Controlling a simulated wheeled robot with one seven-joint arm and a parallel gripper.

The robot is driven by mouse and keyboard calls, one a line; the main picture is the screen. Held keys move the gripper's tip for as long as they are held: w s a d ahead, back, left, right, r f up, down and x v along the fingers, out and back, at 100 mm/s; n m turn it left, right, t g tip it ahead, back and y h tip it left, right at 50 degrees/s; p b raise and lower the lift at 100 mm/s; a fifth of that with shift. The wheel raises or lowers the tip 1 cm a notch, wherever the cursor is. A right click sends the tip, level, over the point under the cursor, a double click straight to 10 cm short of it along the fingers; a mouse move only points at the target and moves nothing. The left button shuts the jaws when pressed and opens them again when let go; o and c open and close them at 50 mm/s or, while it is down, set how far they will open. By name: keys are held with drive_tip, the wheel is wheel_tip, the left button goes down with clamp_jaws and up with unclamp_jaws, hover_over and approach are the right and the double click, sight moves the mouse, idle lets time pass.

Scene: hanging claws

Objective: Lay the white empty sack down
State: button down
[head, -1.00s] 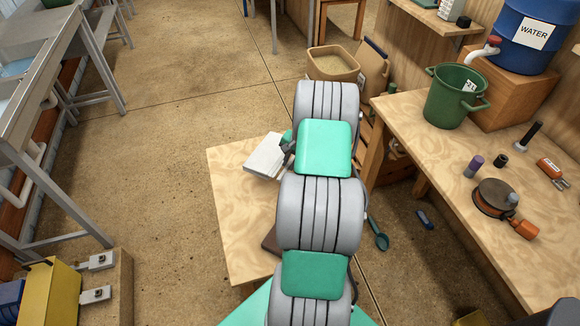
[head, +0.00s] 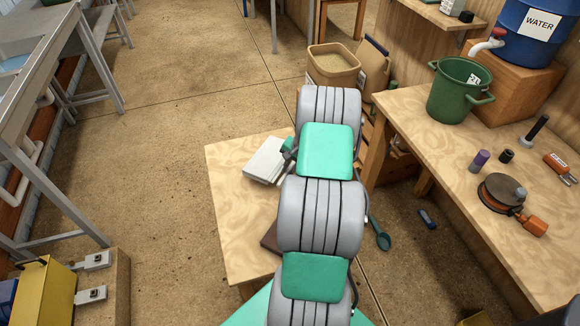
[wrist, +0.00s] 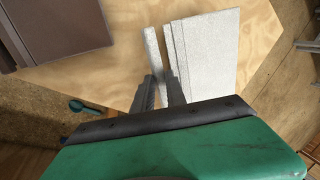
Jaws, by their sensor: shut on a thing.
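The white sack (head: 265,160) is a flat, pale, folded stack over the far part of the small wooden table (head: 228,190). In the wrist view the white sack (wrist: 208,50) shows as a broad layered panel with a narrow strip at its left. My gripper (wrist: 160,88) is shut on the narrow strip at the sack's near left side. In the head view my arm hides most of the gripper. The sack looks flat and close to the tabletop; I cannot tell whether it fully rests on it.
A dark brown flat item (wrist: 60,30) lies on the same table, partly hidden by my arm in the head view. A tan bin (head: 333,66) stands beyond the table. A workbench (head: 410,115) with a green bucket (head: 458,90) stands to the right. The table's left part is bare.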

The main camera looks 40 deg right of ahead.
drive_tip(key=shift+f, duration=0.55)
drive_tip(key=shift+f+b, duration=1.4)
drive_tip(key=shift+f, duration=0.2)
drive_tip(key=c, duration=1.3)
unclamp_jaws()
drive_tip(key=p+v, duration=0.2)
drive_tip(key=v, duration=0.1)
drive_tip(key=p+v, duration=0.2)
drive_tip(key=v, duration=0.2)
drive_tip(key=shift+w+a+p, duration=0.1)
drive_tip(key=shift+w+p, duration=0.1)
drive_tip(key=shift+p, duration=0.15)
drive_tip(key=shift+r, duration=0.15)
